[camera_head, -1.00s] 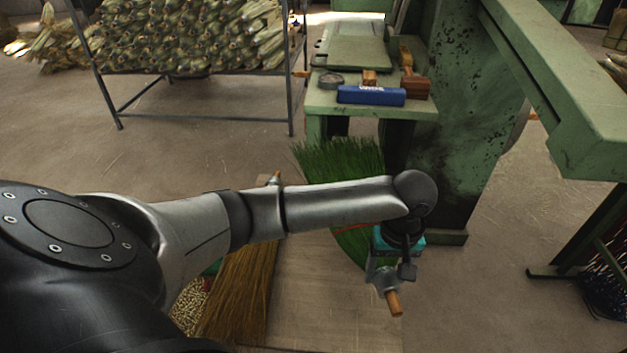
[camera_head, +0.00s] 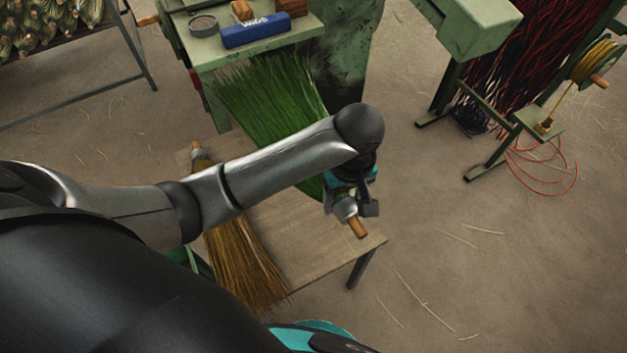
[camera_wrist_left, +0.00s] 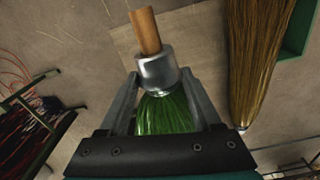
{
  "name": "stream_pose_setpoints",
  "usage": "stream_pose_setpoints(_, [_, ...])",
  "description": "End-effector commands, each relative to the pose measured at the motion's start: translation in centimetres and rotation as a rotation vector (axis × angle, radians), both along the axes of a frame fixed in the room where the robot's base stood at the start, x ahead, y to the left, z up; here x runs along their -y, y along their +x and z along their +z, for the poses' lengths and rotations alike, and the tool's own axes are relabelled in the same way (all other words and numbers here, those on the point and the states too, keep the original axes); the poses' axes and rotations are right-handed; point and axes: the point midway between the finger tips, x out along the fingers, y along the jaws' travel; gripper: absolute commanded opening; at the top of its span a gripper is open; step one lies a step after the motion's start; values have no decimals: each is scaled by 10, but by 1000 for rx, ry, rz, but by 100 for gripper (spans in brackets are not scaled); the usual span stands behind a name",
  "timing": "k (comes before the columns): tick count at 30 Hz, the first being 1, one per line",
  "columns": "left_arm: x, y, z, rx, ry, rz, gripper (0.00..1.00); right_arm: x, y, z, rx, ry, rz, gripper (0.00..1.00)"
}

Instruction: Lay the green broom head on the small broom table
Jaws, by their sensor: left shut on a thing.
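The green broom head (camera_head: 262,95) has long green bristles, a metal collar and a short wooden stub. My left gripper (camera_head: 345,203) is shut on it near the collar, above the right part of the small broom table (camera_head: 325,247). Its bristles reach up and left toward the green machine; my arm hides their middle. In the left wrist view the collar (camera_wrist_left: 157,72) sits between the gripper's fingers (camera_wrist_left: 160,84), with green bristles (camera_wrist_left: 165,113) below it. The head appears held above the tabletop; the exact gap is unclear. My right gripper is not in view.
A yellow straw broom head (camera_head: 240,262) lies on the table's left part. The green machine's ledge (camera_head: 215,55) with a blue block (camera_head: 256,30) stands behind. A wire spool stand (camera_head: 545,125) is at the right. Bare tabletop shows right of the straw broom.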

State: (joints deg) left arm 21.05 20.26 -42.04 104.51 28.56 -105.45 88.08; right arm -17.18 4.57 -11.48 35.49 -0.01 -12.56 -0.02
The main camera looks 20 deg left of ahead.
Motion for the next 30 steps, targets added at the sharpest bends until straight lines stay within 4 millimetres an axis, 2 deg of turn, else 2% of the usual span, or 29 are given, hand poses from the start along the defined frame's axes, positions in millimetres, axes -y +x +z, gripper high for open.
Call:
stream_pose_setpoints(5, [-1, 0, -35, -2, 4, 0, 0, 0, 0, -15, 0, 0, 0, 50])
stream_pose_setpoints(12, [-1, 0, -101, -1, 4, -1, 0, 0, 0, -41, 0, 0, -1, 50])
stream_pose_setpoints(16, [-1, 0, -132, 0, 4, -1, 0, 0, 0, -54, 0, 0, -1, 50])
stream_pose_setpoints(20, [-1, 1, -150, 2, 3, -1, 0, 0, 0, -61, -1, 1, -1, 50])
stream_pose_setpoints(26, [-1, 1, -162, 1, 1, -2, 0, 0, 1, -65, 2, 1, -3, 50])
stream_pose_setpoints(30, [-1, 0, -182, 1, 2, -1, 0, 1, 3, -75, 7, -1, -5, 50])
